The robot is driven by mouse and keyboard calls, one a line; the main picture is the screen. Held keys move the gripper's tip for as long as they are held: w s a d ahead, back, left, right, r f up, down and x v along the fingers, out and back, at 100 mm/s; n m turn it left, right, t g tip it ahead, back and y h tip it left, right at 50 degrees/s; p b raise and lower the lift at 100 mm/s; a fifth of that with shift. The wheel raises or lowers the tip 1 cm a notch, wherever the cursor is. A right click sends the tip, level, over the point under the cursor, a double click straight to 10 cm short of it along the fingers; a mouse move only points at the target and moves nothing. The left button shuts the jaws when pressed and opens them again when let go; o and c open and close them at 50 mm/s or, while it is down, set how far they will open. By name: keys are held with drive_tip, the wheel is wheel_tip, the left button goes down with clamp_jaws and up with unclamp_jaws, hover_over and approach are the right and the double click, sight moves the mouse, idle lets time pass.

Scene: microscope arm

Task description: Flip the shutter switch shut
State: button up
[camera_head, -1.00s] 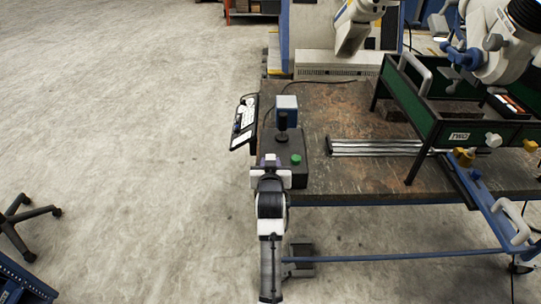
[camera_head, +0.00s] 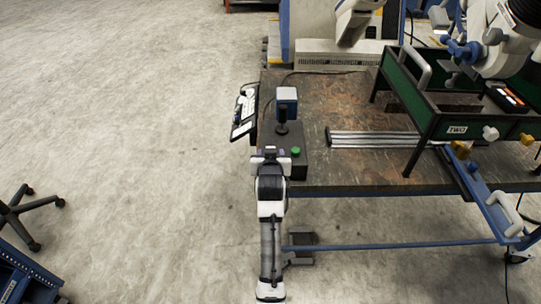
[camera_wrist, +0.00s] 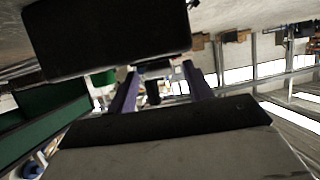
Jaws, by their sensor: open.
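A dark control box (camera_head: 298,169) stands on the near left corner of the bench. It carries a black joystick (camera_head: 282,125) and a green button (camera_head: 295,151). I cannot pick out the shutter switch clearly. My gripper (camera_head: 270,151) is at the near left end of the box and hides part of it. In the wrist view the two purple fingers of my gripper (camera_wrist: 161,84) are apart. A small dark upright thing (camera_wrist: 153,92) shows between them, apart from both; I cannot tell whether it is the joystick or the switch.
A blue and white box (camera_head: 287,96) stands behind the joystick. A panel with a light face (camera_head: 243,113) hangs at the bench's left edge. Metal rods (camera_head: 370,139) and a green frame (camera_head: 455,115) are to the right. The floor to the left is open.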

drive_tip(key=b+v, duration=0.3)
drive_tip(key=v, duration=1.1)
drive_tip(key=shift+w+f, duration=0.1)
